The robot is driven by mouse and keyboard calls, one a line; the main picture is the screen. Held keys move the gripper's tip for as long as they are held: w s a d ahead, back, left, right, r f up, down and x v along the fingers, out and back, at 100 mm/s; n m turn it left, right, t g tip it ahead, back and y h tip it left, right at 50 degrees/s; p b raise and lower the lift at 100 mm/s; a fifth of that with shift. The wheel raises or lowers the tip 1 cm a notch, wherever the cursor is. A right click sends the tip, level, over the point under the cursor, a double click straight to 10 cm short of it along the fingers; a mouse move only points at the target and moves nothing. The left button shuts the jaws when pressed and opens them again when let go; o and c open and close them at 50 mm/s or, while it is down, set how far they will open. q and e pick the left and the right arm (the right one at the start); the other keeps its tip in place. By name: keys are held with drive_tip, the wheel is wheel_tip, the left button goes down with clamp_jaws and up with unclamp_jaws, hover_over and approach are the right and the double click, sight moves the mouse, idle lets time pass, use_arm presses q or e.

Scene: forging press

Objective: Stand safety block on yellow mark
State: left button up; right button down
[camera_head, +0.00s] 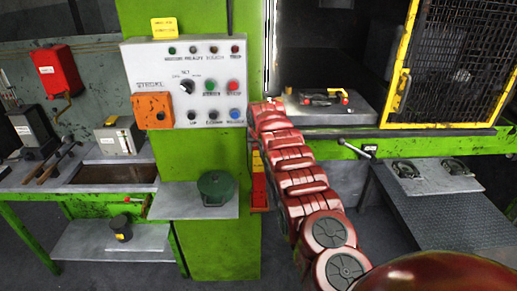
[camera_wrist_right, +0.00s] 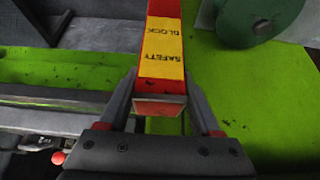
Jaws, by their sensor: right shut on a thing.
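The safety block (camera_wrist_right: 162,58) is a long red bar with a yellow label reading "SAFETY BLOCK". It stretches from between my right gripper's fingers out past the top of the wrist view. My right gripper (camera_wrist_right: 162,100) is shut on it near one end. In the head view, the block (camera_head: 258,188) shows as a red and yellow strip beside the green column, partly behind my red right arm. It looks upright; I cannot tell whether its lower end touches anything. The right fingers are hard to make out there. I cannot make out the yellow mark. My left gripper is not in view.
The press bed (camera_head: 352,114) holds a small tool (camera_head: 324,97). A yellow-framed mesh guard (camera_head: 397,97) stands at right; a workbench (camera_head: 92,183) is at left.

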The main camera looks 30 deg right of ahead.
drive_tip(key=shift+c, duration=0.4)
unclamp_jaws()
drive_tip(key=shift+s, duration=0.1)
